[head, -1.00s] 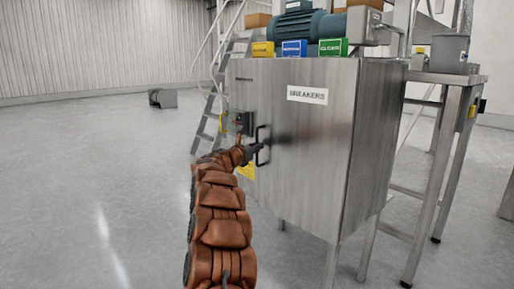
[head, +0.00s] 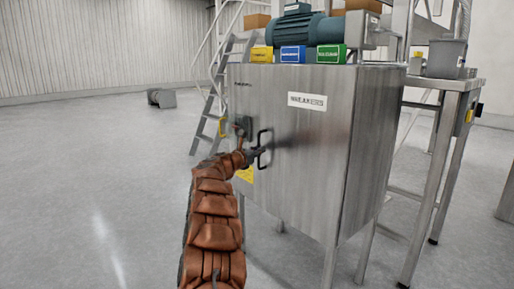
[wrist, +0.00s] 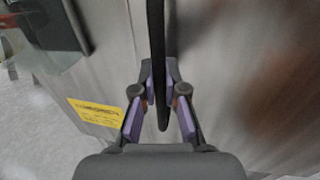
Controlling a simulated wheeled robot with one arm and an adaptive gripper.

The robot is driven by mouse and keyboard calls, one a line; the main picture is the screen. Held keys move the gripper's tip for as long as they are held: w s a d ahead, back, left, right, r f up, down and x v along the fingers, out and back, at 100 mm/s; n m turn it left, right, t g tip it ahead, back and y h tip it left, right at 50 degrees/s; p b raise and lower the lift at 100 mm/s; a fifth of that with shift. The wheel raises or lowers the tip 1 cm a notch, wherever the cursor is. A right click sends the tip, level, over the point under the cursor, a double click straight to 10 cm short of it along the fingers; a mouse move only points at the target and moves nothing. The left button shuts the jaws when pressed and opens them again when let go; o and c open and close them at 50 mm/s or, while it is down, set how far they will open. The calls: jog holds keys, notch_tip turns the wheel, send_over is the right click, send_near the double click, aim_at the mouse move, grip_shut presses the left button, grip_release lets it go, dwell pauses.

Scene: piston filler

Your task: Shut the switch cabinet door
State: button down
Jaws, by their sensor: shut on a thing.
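The steel switch cabinet has a broad front door (head: 310,150) with a white label. A dark bar handle (head: 263,146) stands near the door's left side. My gripper (head: 257,152) is at the handle in the head view. In the wrist view, my gripper (wrist: 160,100) is shut around the handle bar (wrist: 157,60), with a purple-lined finger on each side. A yellow label (wrist: 97,110) shows left of the handle there. I cannot tell from these views how wide the door's gap is.
A dark switch box (head: 243,126) sits left of the handle. Yellow, blue and green boxes (head: 293,54) and a motor (head: 305,30) stand on the cabinet top. A ladder (head: 213,100) is behind on the left; a steel table (head: 445,85) is at right.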

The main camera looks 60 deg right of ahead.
jog(key=shift+w+d+f+p, duration=0.15)
jog(key=shift+d+p, duration=0.25)
jog(key=shift+p, duration=0.2)
jog(key=shift+d+g+p, duration=0.3)
jog(key=shift+p, duration=0.35)
jog(key=shift+s+d, duration=0.2)
jog(key=shift+s, duration=0.1)
jog(key=c, duration=1.2)
grip_release()
jog(key=shift+a, duration=0.1)
jog(key=shift+w+a+r, duration=0.15)
jog(key=shift+a+r, duration=0.1)
jog(key=shift+a, duration=0.25)
jog(key=a, duration=1)
jog(key=shift+w+a+f, duration=0.15)
jog(key=shift+w+a, duration=0.25)
jog(key=shift+w, duration=0.05)
